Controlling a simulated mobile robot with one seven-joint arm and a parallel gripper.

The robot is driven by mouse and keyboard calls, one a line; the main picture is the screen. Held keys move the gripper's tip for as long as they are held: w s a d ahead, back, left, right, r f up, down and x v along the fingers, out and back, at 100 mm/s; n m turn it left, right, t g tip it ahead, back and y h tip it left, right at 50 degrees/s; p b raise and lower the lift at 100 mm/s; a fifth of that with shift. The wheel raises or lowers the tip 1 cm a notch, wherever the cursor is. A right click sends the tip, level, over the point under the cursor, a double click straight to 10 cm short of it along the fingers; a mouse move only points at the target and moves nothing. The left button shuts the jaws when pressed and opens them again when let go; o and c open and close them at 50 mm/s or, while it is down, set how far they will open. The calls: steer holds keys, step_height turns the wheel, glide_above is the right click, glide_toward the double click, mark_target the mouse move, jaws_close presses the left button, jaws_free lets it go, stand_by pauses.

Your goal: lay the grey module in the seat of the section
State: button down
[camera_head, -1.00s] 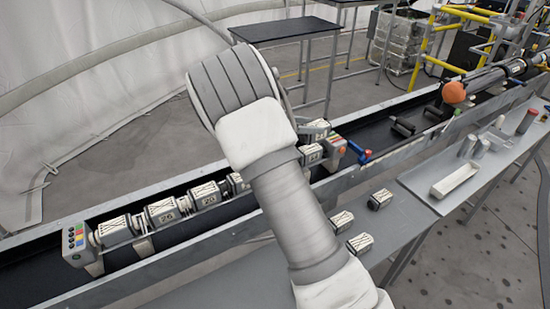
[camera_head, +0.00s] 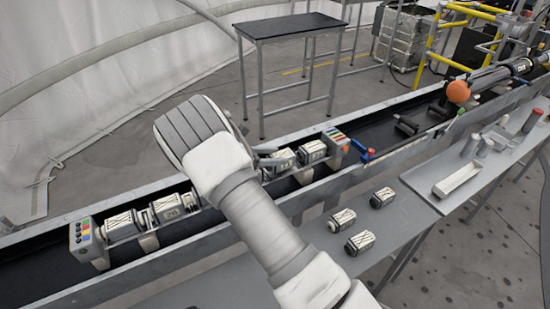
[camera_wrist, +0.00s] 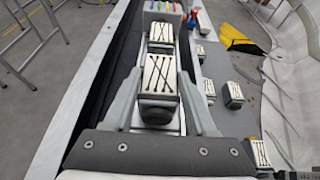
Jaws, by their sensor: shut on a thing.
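My gripper (camera_wrist: 161,82) is shut on a module (camera_wrist: 157,72) with a pale, black-strapped top and a dark round near end. A finger stands on each side of it. In the head view this module (camera_head: 282,159) shows just right of my wrist, low over the row in the section. The section, with end plates (camera_head: 337,142) carrying coloured marks, lies in the long trough. Another module (camera_wrist: 160,34) sits in line just beyond the held one; it shows in the head view too (camera_head: 313,150). The seat under the held module is hidden; I cannot tell whether the module touches it.
Other modules (camera_head: 170,207) sit in the row left of my arm. Loose modules (camera_head: 361,242) lie on the grey side bench (camera_head: 408,212). The trough's metal walls (camera_head: 330,186) run along both sides. A white tray (camera_head: 456,181) and an orange ball (camera_head: 458,91) are farther right.

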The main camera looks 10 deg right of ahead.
steer(key=shift+f, duration=0.5)
steer(key=shift+f, duration=0.2)
steer(key=shift+c, duration=1)
jaws_free()
